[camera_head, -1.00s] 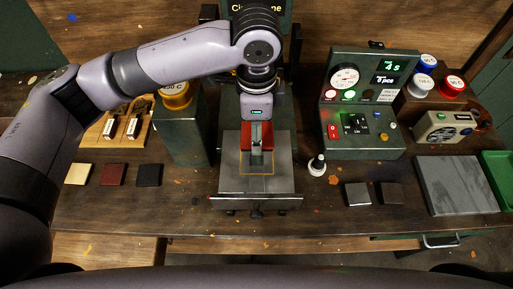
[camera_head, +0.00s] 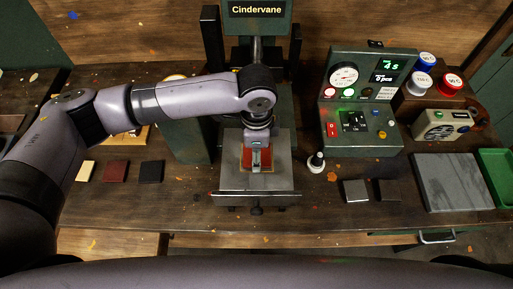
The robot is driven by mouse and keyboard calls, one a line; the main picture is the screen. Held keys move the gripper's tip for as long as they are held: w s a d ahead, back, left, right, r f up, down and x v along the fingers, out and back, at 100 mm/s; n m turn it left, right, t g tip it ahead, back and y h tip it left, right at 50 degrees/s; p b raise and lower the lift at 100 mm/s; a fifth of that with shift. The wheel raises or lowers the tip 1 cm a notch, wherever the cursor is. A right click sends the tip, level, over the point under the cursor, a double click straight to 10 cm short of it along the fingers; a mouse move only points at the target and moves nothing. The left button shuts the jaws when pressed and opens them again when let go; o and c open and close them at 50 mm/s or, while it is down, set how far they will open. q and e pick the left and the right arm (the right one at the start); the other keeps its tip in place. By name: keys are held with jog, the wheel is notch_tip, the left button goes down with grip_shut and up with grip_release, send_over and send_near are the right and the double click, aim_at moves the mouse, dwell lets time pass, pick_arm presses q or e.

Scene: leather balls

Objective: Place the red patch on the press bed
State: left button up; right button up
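The red patch (camera_head: 246,154) is under my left gripper, over the marked square of the grey press bed (camera_head: 228,178). Its red shows on both sides of the fingers. My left gripper (camera_head: 256,164) points down at the patch and appears shut on it. The gripper hides the middle of the patch, and I cannot tell whether the patch touches the bed. The press (camera_head: 257,27), labelled Cindervane, stands behind. My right gripper is not in view.
A control panel (camera_head: 361,100) stands right of the press, with a small white bottle (camera_head: 316,162) in front. Tan (camera_head: 86,171), dark red (camera_head: 115,171) and black (camera_head: 151,171) squares lie left. A grey slab (camera_head: 453,182) and green tray (camera_head: 497,172) are far right.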

pick_arm(q)
jog(key=o, duration=0.7)
jog(key=shift+f, duration=0.1)
jog(key=shift+o, duration=0.8)
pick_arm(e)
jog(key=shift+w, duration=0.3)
pick_arm(q)
notch_tip(320, 180, up, 12)
jog(key=b, duration=0.3)
jog(key=shift+r, duration=0.2)
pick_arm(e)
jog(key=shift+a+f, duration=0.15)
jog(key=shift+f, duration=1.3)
